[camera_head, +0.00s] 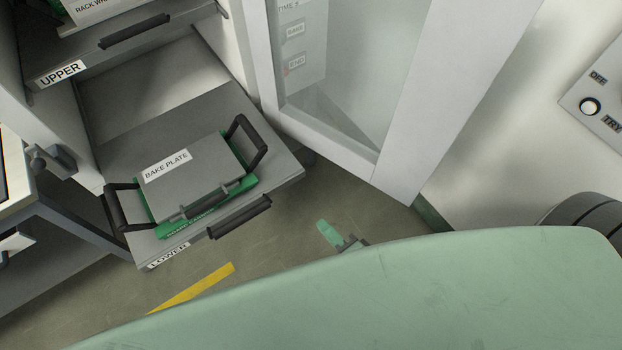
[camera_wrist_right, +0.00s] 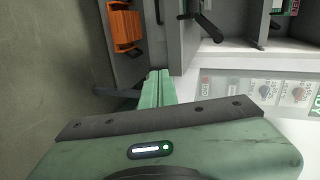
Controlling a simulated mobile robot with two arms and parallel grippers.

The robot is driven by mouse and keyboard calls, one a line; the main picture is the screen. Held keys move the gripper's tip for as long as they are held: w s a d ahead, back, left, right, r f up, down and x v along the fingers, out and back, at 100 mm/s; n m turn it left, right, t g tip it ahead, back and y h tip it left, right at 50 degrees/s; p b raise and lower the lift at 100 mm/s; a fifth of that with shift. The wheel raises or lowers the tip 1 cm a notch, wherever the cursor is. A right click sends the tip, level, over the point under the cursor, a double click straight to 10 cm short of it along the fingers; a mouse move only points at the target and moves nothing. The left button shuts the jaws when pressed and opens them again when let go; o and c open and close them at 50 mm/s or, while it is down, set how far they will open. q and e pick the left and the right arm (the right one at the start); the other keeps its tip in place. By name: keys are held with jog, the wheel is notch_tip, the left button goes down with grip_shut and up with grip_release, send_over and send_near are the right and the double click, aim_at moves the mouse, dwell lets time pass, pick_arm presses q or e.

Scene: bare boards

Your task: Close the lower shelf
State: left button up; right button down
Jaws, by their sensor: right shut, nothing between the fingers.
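The lower shelf (camera_head: 235,195), a grey sheet labelled LOWER, is pulled out of the cabinet. It has a black front handle (camera_head: 240,216). On it lies a grey plate labelled BAKE PLATE (camera_head: 190,168) on a green holder with black side handles. My right gripper (camera_head: 329,234) shows as a green fingertip to the right of the shelf front, apart from the handle in the picture. The rest of it is hidden behind my green body. In the right wrist view its fingers (camera_wrist_right: 158,88) are together and empty, near grey cabinet panels. My left gripper is not in view.
The upper shelf (camera_head: 130,45) is above. A glass door (camera_head: 400,100) stands open to the right of the lower shelf. A grey table (camera_head: 60,215) stands at left. A yellow strip (camera_head: 195,288) marks the floor. An orange object (camera_wrist_right: 125,27) shows in the wrist view.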

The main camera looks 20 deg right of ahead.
notch_tip(320, 180, up, 2)
jog(key=m, duration=0.1)
send_near(289, 181)
jog(key=shift+t, duration=0.4)
jog(key=x, duration=0.2)
jog(key=p+x, duration=0.1)
jog(key=x, duration=0.2)
jog(key=shift+f+p, duration=0.3)
jog(key=shift+f, duration=0.2)
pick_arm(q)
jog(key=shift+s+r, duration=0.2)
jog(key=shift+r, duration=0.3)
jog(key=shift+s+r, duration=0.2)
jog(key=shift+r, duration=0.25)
pick_arm(e)
jog(key=shift+w+a+f, duration=0.15)
jog(key=shift+w+a, duration=0.1)
jog(key=shift+w, duration=0.45)
